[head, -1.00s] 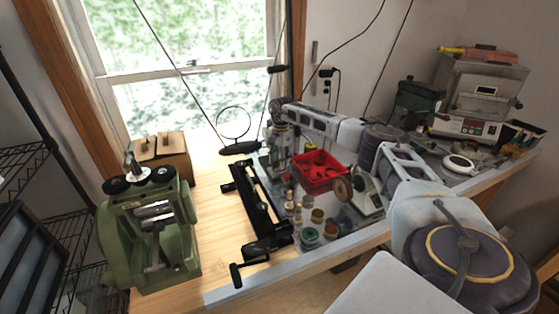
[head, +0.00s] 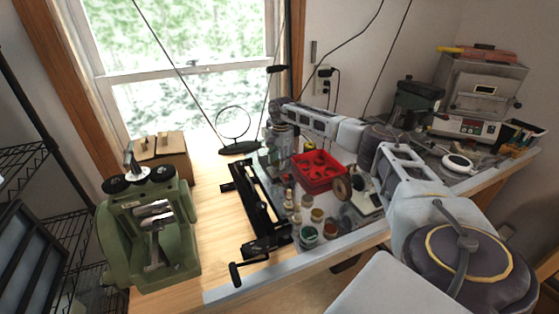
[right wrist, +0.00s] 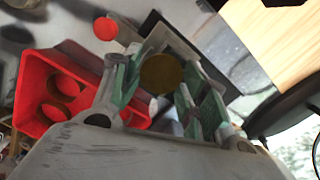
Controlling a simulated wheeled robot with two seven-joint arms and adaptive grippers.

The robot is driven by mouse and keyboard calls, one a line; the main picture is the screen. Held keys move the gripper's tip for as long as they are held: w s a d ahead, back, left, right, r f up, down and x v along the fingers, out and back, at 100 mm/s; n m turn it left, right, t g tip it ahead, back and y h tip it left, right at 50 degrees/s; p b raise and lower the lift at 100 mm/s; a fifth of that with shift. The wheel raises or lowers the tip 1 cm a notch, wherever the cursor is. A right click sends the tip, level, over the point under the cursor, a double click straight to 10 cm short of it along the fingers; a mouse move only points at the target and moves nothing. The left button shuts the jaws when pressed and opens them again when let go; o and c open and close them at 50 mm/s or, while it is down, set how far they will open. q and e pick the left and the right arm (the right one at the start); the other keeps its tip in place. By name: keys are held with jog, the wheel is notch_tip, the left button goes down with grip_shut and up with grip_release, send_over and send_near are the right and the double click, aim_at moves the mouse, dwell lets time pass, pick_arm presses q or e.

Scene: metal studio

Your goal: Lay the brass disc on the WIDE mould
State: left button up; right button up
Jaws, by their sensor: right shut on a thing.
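My right gripper (right wrist: 163,88) is shut on a brass disc (right wrist: 160,73), seen face-on between the green-padded fingers in the right wrist view. In the head view my right gripper (head: 275,152) hangs from its arm beside the black rail, left of the red tray. The disc is too small to make out there. In the wrist view a grey block (right wrist: 187,43) lies just beyond the disc; I cannot tell whether it is the wide mould or whether the disc touches it. My left gripper is not in view.
The red tray (head: 317,183) with round pieces stands right of the gripper. The black rail (head: 252,205) lies left.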

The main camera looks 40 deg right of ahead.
jog(key=shift+s+a+f, duration=0.15)
jog(key=shift+a+f, duration=0.15)
jog(key=shift+f, duration=0.35)
jog(key=o, duration=1)
jog(key=shift+w+f, duration=0.2)
jog(key=shift+w, duration=0.05)
jog(key=shift+w+d, duration=0.1)
jog(key=shift+d, duration=0.05)
jog(key=shift+r, duration=0.25)
jog(key=shift+d, duration=0.1)
jog(key=shift+r, duration=0.45)
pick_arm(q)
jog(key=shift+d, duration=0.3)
pick_arm(e)
jog(key=r, duration=1.1)
jog(key=shift+d, duration=0.3)
